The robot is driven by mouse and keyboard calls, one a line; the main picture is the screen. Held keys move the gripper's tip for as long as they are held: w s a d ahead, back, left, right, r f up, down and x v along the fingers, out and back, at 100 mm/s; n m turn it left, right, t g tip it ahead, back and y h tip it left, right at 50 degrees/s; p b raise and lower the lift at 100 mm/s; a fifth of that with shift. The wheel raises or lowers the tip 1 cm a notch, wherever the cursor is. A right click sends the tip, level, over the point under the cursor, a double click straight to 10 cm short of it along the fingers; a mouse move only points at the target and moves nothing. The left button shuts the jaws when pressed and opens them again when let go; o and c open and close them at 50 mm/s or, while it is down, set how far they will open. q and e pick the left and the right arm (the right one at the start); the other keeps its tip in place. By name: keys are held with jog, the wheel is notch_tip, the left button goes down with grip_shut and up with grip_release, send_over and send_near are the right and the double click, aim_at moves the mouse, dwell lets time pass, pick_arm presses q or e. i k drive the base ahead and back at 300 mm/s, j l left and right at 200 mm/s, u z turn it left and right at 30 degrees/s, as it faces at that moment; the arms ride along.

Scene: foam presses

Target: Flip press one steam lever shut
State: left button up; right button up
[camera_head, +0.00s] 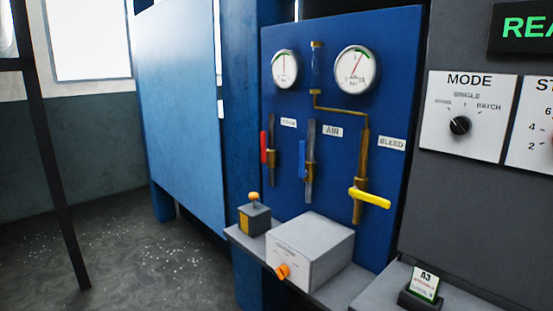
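The press's blue valve panel (340,130) stands in the middle of the head view. A red lever (264,147) hangs at its left, under a small white label too small to read surely, likely the steam one. The red handle points up and down, along its pipe. To its right a blue lever (302,159) by the AIR label also stands upright. A yellow lever (369,197) under the BLEED label lies crosswise to its brass pipe. Neither of my grippers shows in this view.
Two round gauges (355,70) sit above the levers. A grey box with an orange knob (311,250) and a small orange-topped box (254,217) stand on a shelf below. A grey console with a MODE dial (460,125) is at right. Open floor (130,250) lies left.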

aim_at(264, 158)
jog(key=i+j, duration=0.7)
jog(key=j, duration=0.2)
jog(key=i+j, duration=0.2)
jog(key=j, duration=0.2)
jog(key=i+j+u, duration=0.1)
jog(key=j, duration=0.3)
jog(key=i+j, duration=0.5)
jog(key=j, duration=0.25)
jog(key=u, duration=0.05)
